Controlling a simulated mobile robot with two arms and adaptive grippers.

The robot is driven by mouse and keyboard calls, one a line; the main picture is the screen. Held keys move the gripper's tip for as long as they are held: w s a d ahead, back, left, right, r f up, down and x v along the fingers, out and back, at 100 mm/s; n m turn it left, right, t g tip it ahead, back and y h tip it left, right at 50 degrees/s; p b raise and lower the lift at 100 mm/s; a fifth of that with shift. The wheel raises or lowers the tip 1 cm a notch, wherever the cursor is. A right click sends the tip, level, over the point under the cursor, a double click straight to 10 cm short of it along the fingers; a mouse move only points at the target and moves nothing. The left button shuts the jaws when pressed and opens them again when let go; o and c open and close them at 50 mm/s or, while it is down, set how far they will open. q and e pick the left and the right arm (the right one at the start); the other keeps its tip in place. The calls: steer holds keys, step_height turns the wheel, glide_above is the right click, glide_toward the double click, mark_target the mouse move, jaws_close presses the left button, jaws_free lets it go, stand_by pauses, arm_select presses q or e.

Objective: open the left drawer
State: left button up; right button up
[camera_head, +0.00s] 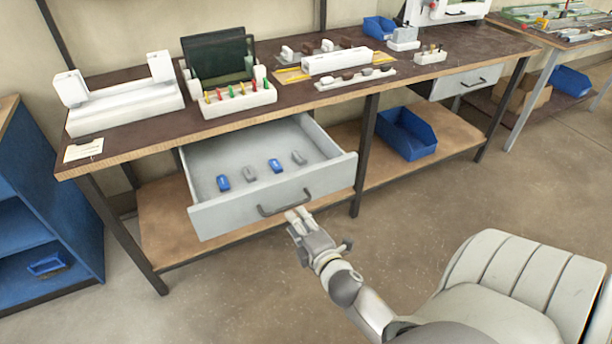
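The left drawer (330,177) hangs under the workbench and is pulled well out. Its light grey front carries a dark bar handle (270,211). Inside lie small blue and grey pieces. My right gripper (298,215) is at the right part of the handle, its fingertips close to the bar. The fingers look near each other; I cannot tell whether they touch the handle or are closed. My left gripper is out of view.
The workbench top (140,138) holds white fixtures and a rack of coloured tools (238,97). A blue bin (405,135) sits on the lower shelf. A shut right drawer (465,82) is further right. A blue cabinet (50,215) stands at left.

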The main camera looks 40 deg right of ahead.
steer(key=shift+v, duration=2.25)
steer(key=s+a+f+m+g+y, duration=0.1)
steer(key=s+a+f+m+g, duration=0.15)
steer(key=f, duration=0.65)
steer(key=s+a+f+m+g+y, duration=0.15)
steer(key=s+f, duration=0.25)
steer(key=f, duration=0.6)
steer(key=s+a+f+m+g, duration=0.2)
steer(key=s+f+g, duration=0.1)
steer(key=f, duration=0.6)
steer(key=s+a+f+m+g, duration=0.1)
steer(key=s+f+m+g, duration=0.2)
steer(key=s+f, duration=0.5)
steer(key=s+a+f+m+g+y+p, duration=0.1)
steer(key=s+f+m+g, duration=0.3)
steer(key=s+f, duration=0.5)
steer(key=s+a, duration=0.1)
steer(key=s, duration=0.7)
